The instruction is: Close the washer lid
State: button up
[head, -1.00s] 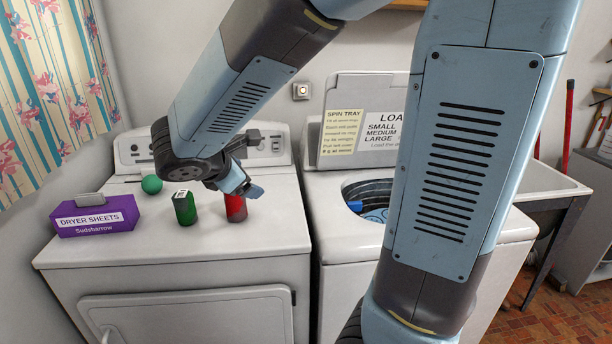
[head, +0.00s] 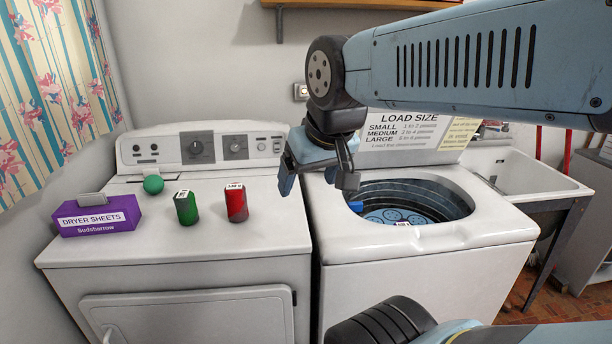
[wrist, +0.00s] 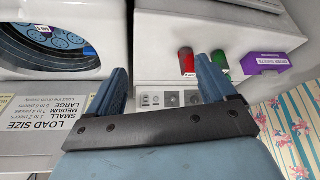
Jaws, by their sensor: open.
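The washer (head: 430,255) stands to the right of the dryer in the head view. Its lid (head: 408,138) is raised and leans back, with a load size label on its inner face. My gripper (head: 316,188) is open and empty, in front of the gap between the two machines, left of the lid. In the wrist view its two fingers (wrist: 165,82) are spread, with the lid's label (wrist: 42,120) to their left.
A sink (head: 525,172) is at the right. A wall shelf (head: 350,3) is above.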

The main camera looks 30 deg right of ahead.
aim_at(389, 139)
jog(key=z, duration=1.15)
jog(key=k, duration=0.65)
jog(key=z, duration=0.05)
jog(key=i, duration=0.65)
jog(key=z, duration=0.05)
